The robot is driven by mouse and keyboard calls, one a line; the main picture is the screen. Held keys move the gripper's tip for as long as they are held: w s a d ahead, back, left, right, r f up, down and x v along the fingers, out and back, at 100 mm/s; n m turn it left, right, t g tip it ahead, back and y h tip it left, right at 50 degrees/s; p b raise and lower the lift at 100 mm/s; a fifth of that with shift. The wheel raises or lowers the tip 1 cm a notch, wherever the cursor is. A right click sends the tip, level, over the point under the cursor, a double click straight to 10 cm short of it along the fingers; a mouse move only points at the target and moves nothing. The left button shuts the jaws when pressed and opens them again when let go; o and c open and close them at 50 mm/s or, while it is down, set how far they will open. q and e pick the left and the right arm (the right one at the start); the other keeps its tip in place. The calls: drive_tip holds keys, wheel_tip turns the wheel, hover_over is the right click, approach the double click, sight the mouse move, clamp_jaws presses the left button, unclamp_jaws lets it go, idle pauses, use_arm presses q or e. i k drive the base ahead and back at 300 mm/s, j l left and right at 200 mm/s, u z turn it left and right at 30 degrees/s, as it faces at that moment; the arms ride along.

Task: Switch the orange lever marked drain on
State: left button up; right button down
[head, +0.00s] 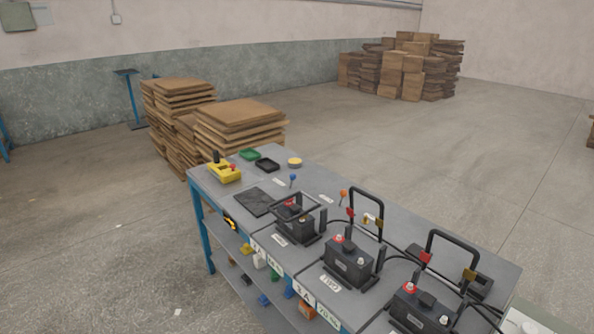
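A small orange-knobbed lever (343,194) stands up from the grey bench top, behind the row of batteries. Its stem looks close to upright, and I cannot tell its switch position. A white label (327,198) lies beside it on the left; its print is too small to read. A similar blue-knobbed lever (293,178) stands farther left, with another white label (279,181) near it. Neither of my grippers is in view.
Black batteries with red terminals (348,262) and tall black handle frames (366,205) stand close to the orange lever. The bench (480,249) also carries a yellow control box (224,173), a dark mat (255,201) and small trays (267,165). Stacked boards (240,115) stand behind.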

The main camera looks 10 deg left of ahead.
sight(343, 193)
drive_tip(key=i+j+u, duration=0.35)
drive_tip(key=i+j, duration=0.95)
drive_tip(key=i, duration=0.05)
